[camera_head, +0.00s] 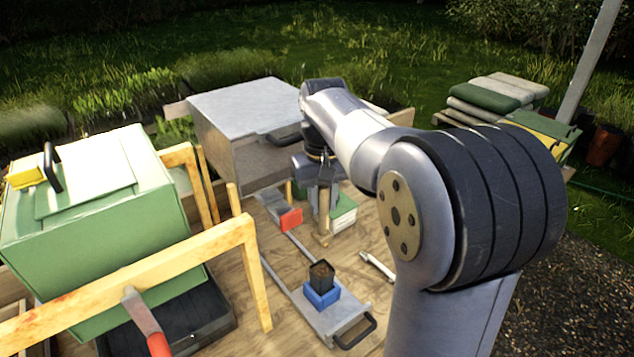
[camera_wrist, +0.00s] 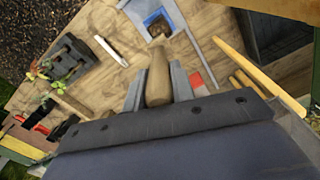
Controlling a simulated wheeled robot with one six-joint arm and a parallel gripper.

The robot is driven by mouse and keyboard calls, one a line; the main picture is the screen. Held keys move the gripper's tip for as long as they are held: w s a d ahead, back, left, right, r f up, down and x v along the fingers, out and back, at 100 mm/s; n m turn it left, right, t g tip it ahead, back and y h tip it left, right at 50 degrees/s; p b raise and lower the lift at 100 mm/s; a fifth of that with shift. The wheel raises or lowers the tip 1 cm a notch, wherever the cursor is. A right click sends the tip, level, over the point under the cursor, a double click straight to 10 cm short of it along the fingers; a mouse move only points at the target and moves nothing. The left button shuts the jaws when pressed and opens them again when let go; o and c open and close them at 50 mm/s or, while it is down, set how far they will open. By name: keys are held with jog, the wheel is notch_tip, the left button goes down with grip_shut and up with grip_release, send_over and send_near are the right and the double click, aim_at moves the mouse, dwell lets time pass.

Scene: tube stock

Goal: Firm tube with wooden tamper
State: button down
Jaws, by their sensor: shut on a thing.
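The wooden tamper (camera_head: 323,222) hangs upright from my gripper (camera_head: 325,178), behind the tube in the head view. In the wrist view the tamper (camera_wrist: 158,78) sits between the two fingers of my gripper (camera_wrist: 158,88), which is shut on it. Its far end points toward the tube. The tube (camera_head: 321,272) is a small black square pot with brown soil in it. It stands upright in a blue holder (camera_head: 322,296) on a grey metal plate (camera_head: 340,318) with a dark handle. The tube also shows in the wrist view (camera_wrist: 157,28). The tamper is apart from the tube.
A white stick-like item (camera_head: 377,266) lies right of the plate. A red block (camera_head: 291,219) sits on a rail behind. A wooden frame (camera_head: 250,262) and a large green box (camera_head: 100,235) stand at left. A grey metal box (camera_head: 240,135) stands behind. Bare wood (camera_head: 350,235) is free near the tube.

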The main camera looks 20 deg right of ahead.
aim_at(323, 234)
jog(key=shift+f+b, duration=0.45)
jog(key=shift+f, duration=0.8)
notch_tip(323, 234, down, 3)
jog(key=b, duration=0.3)
jog(key=shift+f, duration=0.1)
jog(key=shift+f+b, duration=0.5)
jog(key=shift+f, duration=0.8)
jog(key=shift+s+f, duration=0.1)
jog(key=shift+f, duration=0.15)
jog(key=shift+f, duration=0.45)
jog(key=shift+f+b, duration=0.25)
jog(key=shift+b, duration=0.1)
jog(key=shift+f+b, duration=0.35)
jog(key=shift+f, duration=0.25)
jog(key=shift+f, duration=0.1)
jog(key=shift+s+f, duration=0.1)
jog(key=shift+f, duration=0.6)
dwell(1.8)
